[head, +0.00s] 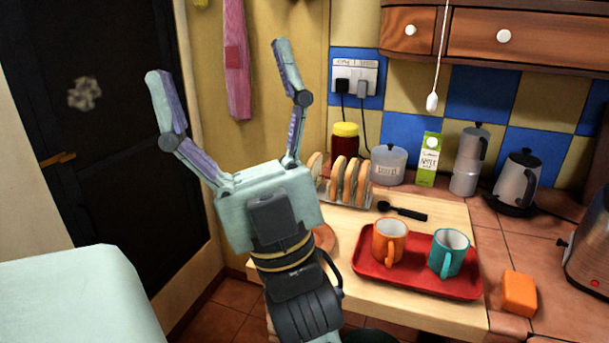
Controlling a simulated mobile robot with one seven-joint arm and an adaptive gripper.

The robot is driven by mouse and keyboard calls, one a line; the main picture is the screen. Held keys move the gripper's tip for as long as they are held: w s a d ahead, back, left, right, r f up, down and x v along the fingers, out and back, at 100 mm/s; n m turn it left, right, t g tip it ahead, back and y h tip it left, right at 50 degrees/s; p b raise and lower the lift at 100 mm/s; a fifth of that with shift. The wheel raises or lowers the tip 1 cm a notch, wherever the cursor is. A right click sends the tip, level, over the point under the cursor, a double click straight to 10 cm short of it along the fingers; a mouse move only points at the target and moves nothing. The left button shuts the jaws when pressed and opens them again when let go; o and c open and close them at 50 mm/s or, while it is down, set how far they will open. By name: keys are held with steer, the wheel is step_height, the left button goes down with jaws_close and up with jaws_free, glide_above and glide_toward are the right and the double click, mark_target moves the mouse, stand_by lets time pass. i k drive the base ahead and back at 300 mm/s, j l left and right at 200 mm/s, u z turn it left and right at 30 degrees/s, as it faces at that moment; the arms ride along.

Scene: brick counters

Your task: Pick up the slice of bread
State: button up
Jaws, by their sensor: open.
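Several slices of bread (350,182) stand upright in a rack (325,189) at the back left of the wooden board or table top. My gripper (217,62) is open and empty, with its fingers pointing up and spread wide. It is in front of and to the left of the rack in the picture. Its right finger and palm come close to the rack's left end in the picture, and I cannot tell the depth between them. The left part of the rack is partly hidden behind my gripper.
A red tray (373,270) holds an orange mug (389,240) and a teal mug (448,252). A black scoop (402,211) lies behind it. A jar (344,145), canister (388,164), carton (428,160), moka pot (468,160) and kettle (515,180) stand along the back. An orange block (519,292) sits right.

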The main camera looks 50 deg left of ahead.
mark_target(314, 164)
steer(key=l+u, duration=0.15)
steer(key=u, duration=0.35)
steer(key=l+u, duration=0.15)
steer(key=u, duration=0.3)
steer(key=k+l+u, duration=0.1)
steer(key=u, duration=0.4)
steer(key=z, duration=1.3)
steer(key=u, duration=1.35)
steer(key=i+j+z, duration=0.15)
steer(key=j, duration=0.25)
steer(key=i+j+z, duration=0.1)
steer(key=j, duration=0.3)
steer(key=i+j+z, duration=0.15)
steer(key=j, duration=0.25)
steer(key=i+j+z, duration=0.15)
steer(key=j, duration=0.25)
steer(key=k, duration=0.05)
